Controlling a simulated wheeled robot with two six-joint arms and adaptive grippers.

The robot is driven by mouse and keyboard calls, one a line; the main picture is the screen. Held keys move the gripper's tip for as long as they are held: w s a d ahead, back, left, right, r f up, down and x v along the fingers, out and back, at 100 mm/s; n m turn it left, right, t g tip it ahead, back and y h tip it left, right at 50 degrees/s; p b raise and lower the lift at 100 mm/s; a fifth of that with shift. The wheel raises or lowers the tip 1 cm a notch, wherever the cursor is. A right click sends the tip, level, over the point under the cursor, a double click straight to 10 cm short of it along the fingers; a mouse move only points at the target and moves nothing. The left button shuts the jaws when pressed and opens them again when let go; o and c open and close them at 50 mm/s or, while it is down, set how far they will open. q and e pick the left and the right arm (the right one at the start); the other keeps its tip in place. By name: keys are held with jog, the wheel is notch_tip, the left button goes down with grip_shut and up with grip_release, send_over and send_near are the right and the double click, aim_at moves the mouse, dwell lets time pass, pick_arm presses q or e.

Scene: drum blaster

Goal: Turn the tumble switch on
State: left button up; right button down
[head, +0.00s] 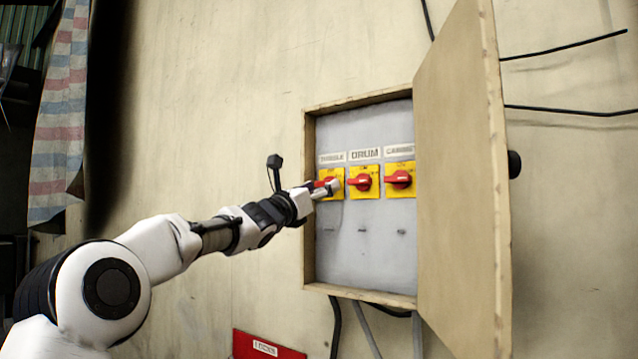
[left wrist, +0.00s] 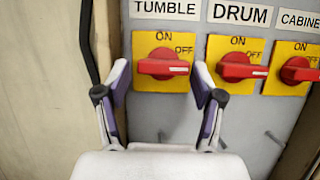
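The tumble switch (left wrist: 162,65) is a red rotary handle on a yellow plate under the label TUMBLE in the left wrist view. Its handle lies horizontal, along the OFF side, with ON marked above. In the head view its yellow plate (head: 338,174) is the leftmost, and my gripper partly covers the handle. My left gripper (left wrist: 161,78) is open, with one finger on each side of the handle's lower part; I cannot tell whether they touch it. It also shows in the head view (head: 326,187), reaching into the box. My right gripper is in neither view.
The drum switch (head: 362,182) and the cabinet switch (head: 399,180) are close on the right, handles also horizontal. The wooden box's rim (head: 309,230) surrounds the panel. Its door (head: 462,180) stands open on the right. A red sign (head: 267,346) is low on the wall.

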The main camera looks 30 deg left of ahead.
pick_arm(q)
jog(key=shift+w+d, duration=0.15)
jog(key=shift+d, duration=0.05)
jog(key=shift+c, duration=1.3)
jog(key=c, duration=0.6)
jog(key=shift+f, duration=0.1)
